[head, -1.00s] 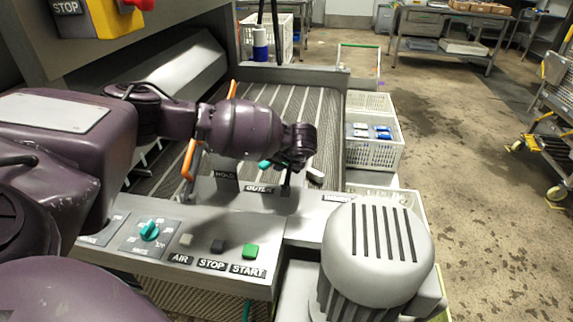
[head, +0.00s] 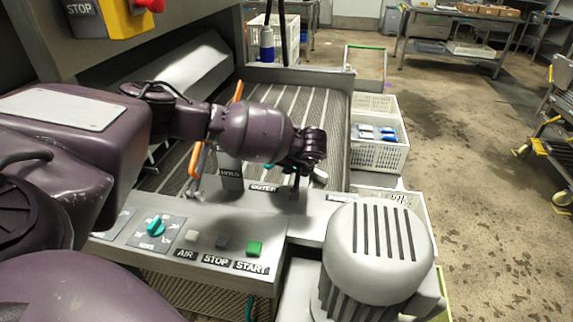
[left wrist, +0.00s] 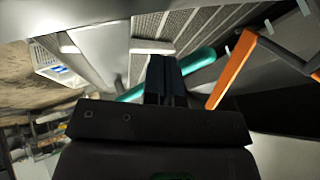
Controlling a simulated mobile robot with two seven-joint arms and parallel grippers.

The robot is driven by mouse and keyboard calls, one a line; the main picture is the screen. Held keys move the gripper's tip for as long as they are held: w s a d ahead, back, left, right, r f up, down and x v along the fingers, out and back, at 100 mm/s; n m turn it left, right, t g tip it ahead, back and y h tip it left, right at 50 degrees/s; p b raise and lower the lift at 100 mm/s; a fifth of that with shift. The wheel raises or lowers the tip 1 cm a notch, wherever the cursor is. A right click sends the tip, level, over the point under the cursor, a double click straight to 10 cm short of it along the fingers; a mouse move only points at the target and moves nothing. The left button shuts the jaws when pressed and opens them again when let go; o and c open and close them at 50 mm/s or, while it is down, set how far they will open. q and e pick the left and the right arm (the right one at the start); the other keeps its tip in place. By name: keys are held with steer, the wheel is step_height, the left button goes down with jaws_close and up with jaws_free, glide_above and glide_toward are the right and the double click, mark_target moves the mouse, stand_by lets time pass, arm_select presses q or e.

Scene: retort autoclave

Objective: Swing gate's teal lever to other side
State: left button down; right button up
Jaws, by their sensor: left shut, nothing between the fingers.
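The gate's teal lever is a rounded bar. In the left wrist view the teal lever (left wrist: 198,61) runs slantwise behind my fingers, showing on both sides of them. In the head view only a small teal bit (head: 269,164) shows under my left wrist, beside the HOLD plate (head: 230,172). My left gripper (left wrist: 166,72) is shut with nothing between its fingers. It points down at the lever; I cannot tell if it touches it. In the head view the left gripper (head: 297,178) is partly hidden by its own wrist, above the OUTER label (head: 263,188). My right gripper is not in view.
An orange handle (head: 194,160) stands left of the lever and shows close by in the left wrist view (left wrist: 232,82). The control panel has a teal knob (head: 155,226) and a green START button (head: 254,248). A grey ribbed motor (head: 376,250) stands at front right. A white crate (head: 377,154) lies beyond.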

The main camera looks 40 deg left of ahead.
arm_select(q)
steer(key=d+r, duration=0.1)
steer(key=s+d+r, duration=0.1)
steer(key=d+r, duration=0.1)
steer(key=shift+d+p, duration=0.25)
steer(key=shift+p, duration=0.15)
steer(key=s+d+r+p, duration=0.1)
steer(key=s+d+r, duration=0.2)
steer(key=r, duration=0.2)
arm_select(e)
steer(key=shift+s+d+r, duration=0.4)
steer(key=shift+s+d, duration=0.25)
arm_select(q)
steer(key=shift+d+r, duration=0.1)
steer(key=shift+r, duration=0.05)
